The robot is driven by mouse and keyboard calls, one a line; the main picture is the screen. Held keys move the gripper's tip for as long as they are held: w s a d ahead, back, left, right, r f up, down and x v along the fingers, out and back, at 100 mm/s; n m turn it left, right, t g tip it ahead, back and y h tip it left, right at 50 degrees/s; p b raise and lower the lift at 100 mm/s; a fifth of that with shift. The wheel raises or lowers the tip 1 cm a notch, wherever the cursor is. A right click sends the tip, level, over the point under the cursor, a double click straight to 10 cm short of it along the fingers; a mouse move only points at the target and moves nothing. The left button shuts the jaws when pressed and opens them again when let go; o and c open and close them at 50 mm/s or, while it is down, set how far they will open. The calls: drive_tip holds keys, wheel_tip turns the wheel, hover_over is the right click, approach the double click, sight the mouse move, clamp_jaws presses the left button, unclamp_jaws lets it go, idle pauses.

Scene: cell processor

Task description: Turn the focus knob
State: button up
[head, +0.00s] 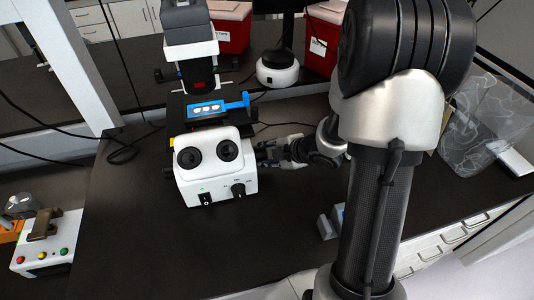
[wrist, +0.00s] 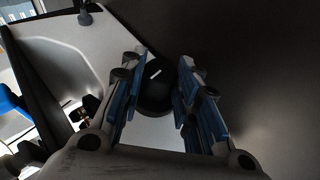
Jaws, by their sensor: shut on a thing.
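The white microscope (head: 215,180) stands on the dark bench in the head view, with two round black eyepieces facing up. The focus knob (wrist: 156,94) shows in the wrist view as a black round knob with a white mark, on the microscope's pale side. My gripper (wrist: 158,75) has its blue-padded fingers on either side of this knob and is shut on it. In the head view my gripper (head: 268,152) is at the microscope's right side, and the focus knob is hidden there.
A blue slide holder (head: 206,109) sits on the microscope's stage. A small black dial (head: 238,190) is on its front face. Red bins (head: 230,28) and a white round-based device (head: 278,70) stand behind. A button box (head: 45,245) is at lower left. The bench front is clear.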

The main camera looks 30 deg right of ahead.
drive_tip(key=shift+r+g+p, duration=0.3)
drive_tip(key=shift+r+p, duration=0.05)
drive_tip(key=shift+p, duration=1.6)
drive_tip(key=shift+c, duration=0.5)
drive_tip(key=g+p, duration=0.1)
drive_tip(key=p, duration=0.3)
drive_tip(key=shift+w+r, duration=0.1)
drive_tip(key=shift+w, duration=0.05)
drive_tip(key=g+p, duration=0.2)
drive_tip(key=p, duration=0.7)
drive_tip(key=shift+w+r+m+p, duration=0.1)
drive_tip(key=shift+w+m+p, duration=0.1)
drive_tip(key=shift+m+p, duration=0.2)
drive_tip(key=p, duration=0.3)
drive_tip(key=shift+d+y, duration=0.1)
drive_tip(key=shift+y, duration=0.2)
drive_tip(key=shift+f+g, duration=0.3)
drive_tip(key=o, duration=1.1)
drive_tip(key=shift+c, duration=0.2)
drive_tip(key=shift+f, duration=0.1)
drive_tip(key=v, duration=1.2)
